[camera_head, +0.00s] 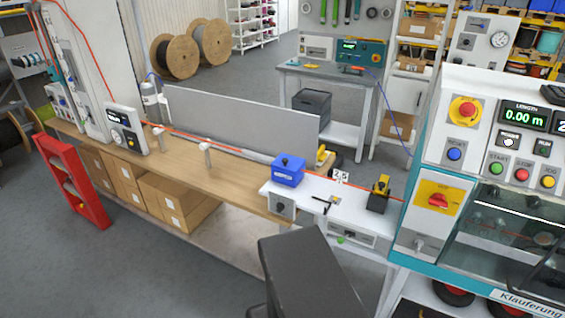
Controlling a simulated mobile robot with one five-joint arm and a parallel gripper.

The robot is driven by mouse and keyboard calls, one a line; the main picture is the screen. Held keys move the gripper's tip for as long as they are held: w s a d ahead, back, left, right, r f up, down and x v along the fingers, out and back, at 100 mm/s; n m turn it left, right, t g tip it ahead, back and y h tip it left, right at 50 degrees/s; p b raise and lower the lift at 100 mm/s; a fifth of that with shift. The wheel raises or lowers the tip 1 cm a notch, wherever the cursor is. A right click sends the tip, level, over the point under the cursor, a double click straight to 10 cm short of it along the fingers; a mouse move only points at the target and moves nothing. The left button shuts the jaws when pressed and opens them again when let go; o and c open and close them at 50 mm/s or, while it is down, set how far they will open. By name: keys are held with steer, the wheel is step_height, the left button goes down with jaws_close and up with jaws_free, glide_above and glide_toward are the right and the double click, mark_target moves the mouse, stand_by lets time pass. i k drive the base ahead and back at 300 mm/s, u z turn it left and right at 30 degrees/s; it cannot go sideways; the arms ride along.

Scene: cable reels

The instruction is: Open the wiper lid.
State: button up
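A blue box with a small dark knob on top, which looks like the wiper (287,175), sits at the left end of a white machine table (318,190). Its blue top, the lid (292,162), appears to lie shut on the body. An orange cable runs along the bench to the box and shows again on its right side. A dark grey block, which seems to be part of my arm, rises at the bottom centre, in front of the table. No gripper fingers show.
A yellow and black device (379,194) stands to the right of the box. A control cabinet (480,140) fills the right side. A long grey panel (240,120) stands behind the wooden bench (185,150). A red frame (72,180) leans at the left. Open floor lies at front left.

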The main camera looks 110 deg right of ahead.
mark_target(287, 161)
steer(key=u, duration=0.15)
steer(key=k, duration=0.4)
steer(key=z, duration=1.25)
steer(key=i, duration=0.55)
steer(key=u, duration=0.25)
